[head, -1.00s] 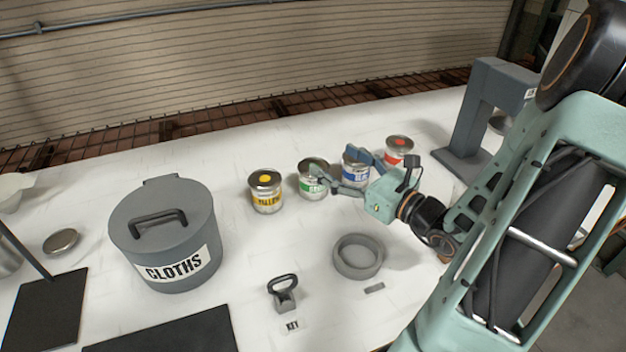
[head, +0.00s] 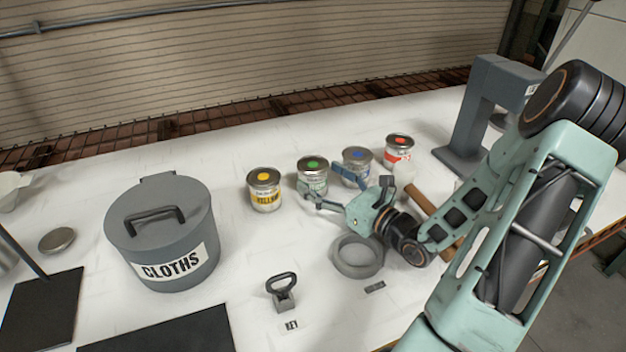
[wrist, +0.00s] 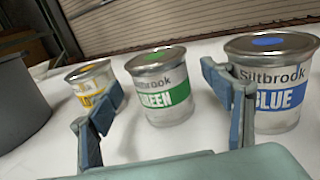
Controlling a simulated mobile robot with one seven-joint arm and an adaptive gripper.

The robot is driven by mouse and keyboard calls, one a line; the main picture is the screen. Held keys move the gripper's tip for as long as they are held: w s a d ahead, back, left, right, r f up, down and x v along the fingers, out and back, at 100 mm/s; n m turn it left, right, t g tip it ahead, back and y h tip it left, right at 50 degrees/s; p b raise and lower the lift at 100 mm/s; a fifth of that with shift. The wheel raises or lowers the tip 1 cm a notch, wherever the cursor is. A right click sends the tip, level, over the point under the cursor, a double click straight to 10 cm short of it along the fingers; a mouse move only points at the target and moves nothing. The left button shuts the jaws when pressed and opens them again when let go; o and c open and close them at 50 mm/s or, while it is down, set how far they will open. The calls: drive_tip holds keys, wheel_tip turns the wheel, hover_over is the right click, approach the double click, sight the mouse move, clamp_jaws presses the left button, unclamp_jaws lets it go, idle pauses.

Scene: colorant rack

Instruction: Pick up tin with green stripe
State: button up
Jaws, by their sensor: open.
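The tin with the green stripe (head: 313,173) stands upright on the white table, between the yellow tin and the blue tin. In the wrist view the green tin (wrist: 160,88) shows its green band and green lid dot. My gripper (head: 336,188) is open and empty, just in front of the green and blue tins. In the wrist view its fingers (wrist: 160,105) are spread, with the green tin beyond the gap between them. The left finger overlaps the yellow tin's edge and the right finger overlaps the blue tin.
The yellow tin (head: 264,190) is left of the green one; the blue tin (head: 357,167) and red tin (head: 398,150) are right. A grey ring (head: 357,268) lies under my wrist. A grey cloths bin (head: 165,240) stands left and a key block (head: 282,296) in front.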

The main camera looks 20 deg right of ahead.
sight(313, 164)
drive_tip(key=x, duration=0.3)
drive_tip(key=shift+w, duration=0.15)
drive_tip(key=shift+c, duration=0.2)
drive_tip(key=c, duration=1.5)
drive_tip(key=shift+o, duration=0.2)
drive_tip(key=shift+r, duration=0.15)
drive_tip(key=shift+r, duration=1.55)
drive_tip(key=s+r+p, duration=0.4)
drive_tip(key=s+r, duration=0.4)
drive_tip(key=s, duration=0.1)
drive_tip(key=shift+s+d, duration=0.3)
drive_tip(key=shift+s, duration=0.1)
